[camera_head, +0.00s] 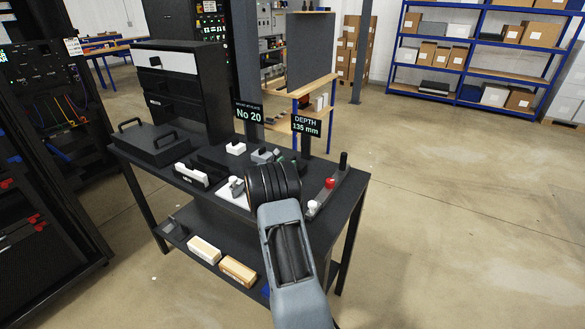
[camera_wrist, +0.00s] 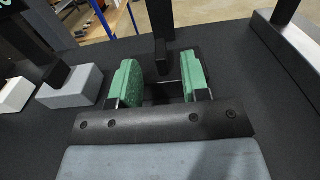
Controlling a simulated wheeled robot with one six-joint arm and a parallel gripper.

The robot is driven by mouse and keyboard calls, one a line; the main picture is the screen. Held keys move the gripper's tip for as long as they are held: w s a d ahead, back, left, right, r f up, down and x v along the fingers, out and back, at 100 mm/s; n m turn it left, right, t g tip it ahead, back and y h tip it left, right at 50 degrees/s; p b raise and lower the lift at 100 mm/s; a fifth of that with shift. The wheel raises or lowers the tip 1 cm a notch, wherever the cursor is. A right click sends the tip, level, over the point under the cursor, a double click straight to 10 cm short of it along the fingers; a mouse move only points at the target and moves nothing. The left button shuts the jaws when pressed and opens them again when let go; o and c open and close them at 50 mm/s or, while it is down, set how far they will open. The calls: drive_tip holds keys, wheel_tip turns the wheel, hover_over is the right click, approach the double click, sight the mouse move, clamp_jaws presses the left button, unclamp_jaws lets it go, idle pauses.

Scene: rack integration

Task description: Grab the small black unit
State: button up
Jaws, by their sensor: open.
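In the wrist view, a small black block with an upright black post (camera_wrist: 162,62) stands on the dark bench top, between and just beyond my fingertips. I take it for the small black unit. My gripper (camera_wrist: 160,80) is open, with one green pad on each side of the block's line. A gap shows beside each pad, and I cannot tell how deep the block sits between them. In the head view, my wrist hides most of my gripper (camera_head: 280,157), and I cannot make out the black unit there.
A grey block (camera_wrist: 70,86) and a white block (camera_wrist: 14,94) stand left of my gripper. A long grey fixture with a red knob (camera_head: 329,183) lies to the right. The bench (camera_head: 130,158) also holds a black drawer cabinet (camera_head: 185,90) and a flat handled case (camera_head: 152,145).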

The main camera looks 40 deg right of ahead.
sight(293, 158)
drive_tip(key=shift+p+x, duration=0.3)
drive_tip(key=shift+x, duration=2.05)
clamp_jaws()
